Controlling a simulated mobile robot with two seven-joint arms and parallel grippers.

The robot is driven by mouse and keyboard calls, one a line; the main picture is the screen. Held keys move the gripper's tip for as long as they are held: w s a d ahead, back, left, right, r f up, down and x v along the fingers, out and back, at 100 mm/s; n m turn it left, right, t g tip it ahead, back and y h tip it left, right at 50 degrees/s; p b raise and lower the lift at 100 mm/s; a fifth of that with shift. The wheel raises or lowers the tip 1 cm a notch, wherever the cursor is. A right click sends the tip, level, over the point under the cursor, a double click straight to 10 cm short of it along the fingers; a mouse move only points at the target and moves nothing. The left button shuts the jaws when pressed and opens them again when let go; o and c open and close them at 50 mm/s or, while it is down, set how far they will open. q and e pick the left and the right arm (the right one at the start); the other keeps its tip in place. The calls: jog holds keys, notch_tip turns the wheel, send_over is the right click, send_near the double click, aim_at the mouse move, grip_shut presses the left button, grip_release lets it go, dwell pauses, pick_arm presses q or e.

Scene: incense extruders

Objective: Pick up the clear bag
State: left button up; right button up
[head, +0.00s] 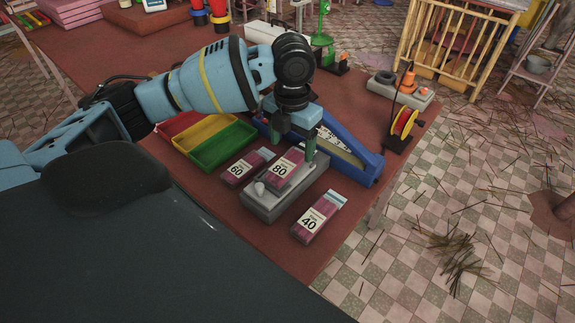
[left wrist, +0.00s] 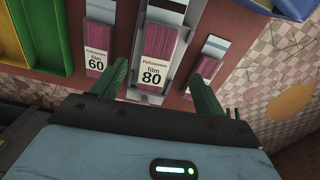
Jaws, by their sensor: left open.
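Three clear bags of dark pink sticks with white labels are in view. The bag marked 80 (head: 284,168) lies on a grey sealer-like device (head: 258,203); it also shows in the left wrist view (left wrist: 158,62). The bag marked 60 (head: 243,168) lies on the table to its left, and the bag marked 40 (head: 318,217) to its right. My left gripper (head: 293,150) points down over the 80 bag, open and empty. In the left wrist view its green fingers (left wrist: 158,80) stand either side of that bag's label end. Contact cannot be told.
Green (head: 222,150), yellow and red trays lie left of the bags. A long blue tray (head: 366,170) lies behind the grey device. A red spool (head: 403,123) stands near the table's right edge. Clear red tabletop (head: 280,252) lies in front.

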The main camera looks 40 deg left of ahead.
aim_at(291, 160)
pick_arm(q)
jog(key=shift+w+a+f, duration=0.1)
jog(key=shift+a+f, duration=0.05)
jog(key=shift+f, duration=1.15)
jog(key=shift+w+a+f, duration=0.1)
jog(key=shift+a+f, duration=0.05)
jog(key=shift+f, duration=1.1)
jog(key=shift+c, duration=0.3)
jog(key=shift+r, duration=0.1)
jog(key=c, duration=1)
jog(key=shift+c, duration=0.2)
jog(key=shift+r, duration=0.65)
notch_tip(291, 160, up, 2)
jog(key=shift+r, duration=0.15)
jog(key=s+d+r, duration=0.1)
jog(key=s+d, duration=0.2)
jog(key=s, duration=1.2)
jog(key=shift+s+r+p, duration=0.15)
jog(key=shift+s+p, duration=0.2)
jog(key=shift+p, duration=0.05)
